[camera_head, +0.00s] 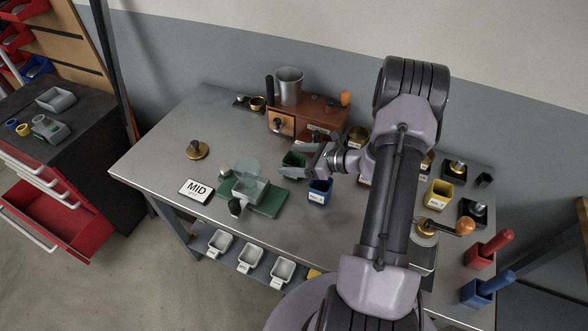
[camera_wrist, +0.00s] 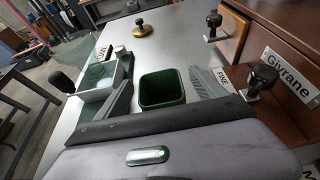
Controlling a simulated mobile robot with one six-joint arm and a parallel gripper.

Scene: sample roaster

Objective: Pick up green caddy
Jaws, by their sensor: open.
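The green caddy (camera_head: 292,165) is a small open-topped box on the grey workbench, in front of the brown cabinet. In the wrist view the green caddy (camera_wrist: 162,100) shows its empty inside and stands upright. My gripper (camera_head: 305,161) is open, with its fingers beside the caddy. In the wrist view my gripper (camera_wrist: 163,88) has one finger to the left and one to the right of the caddy. I cannot tell whether either finger touches it. The caddy's lower part is hidden.
The blue caddy (camera_head: 319,191) is close in front. The brown cabinet (camera_head: 281,124) with knobs is just behind. A MID sign (camera_head: 196,190) lies left; the bench's left end is mostly clear.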

